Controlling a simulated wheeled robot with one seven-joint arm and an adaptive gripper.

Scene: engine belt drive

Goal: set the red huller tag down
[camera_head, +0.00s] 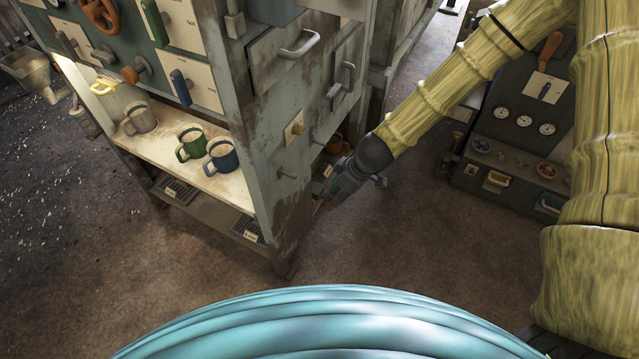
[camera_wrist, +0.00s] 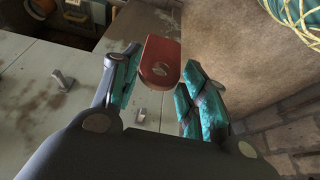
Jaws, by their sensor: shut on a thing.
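The red huller tag (camera_wrist: 160,60) is a flat red plate with a rounded end and a small round mark near that end. In the wrist view it is between the two teal fingers of my gripper (camera_wrist: 161,72), which is shut on it. In the head view my gripper (camera_head: 345,186) is low beside the right side of the worn cabinet (camera_head: 282,190). The tag is too small there to make out clearly. In the wrist view the tag is held clear of the pale panel on the left.
Pegs (camera_wrist: 62,80) stick out from the pale panel. A green mug (camera_head: 190,143), a blue mug (camera_head: 221,154) and a grey mug (camera_head: 140,117) stand on the cabinet's shelf. A dark gauge console (camera_head: 520,125) stands at right. The brown floor (camera_head: 400,240) between is open.

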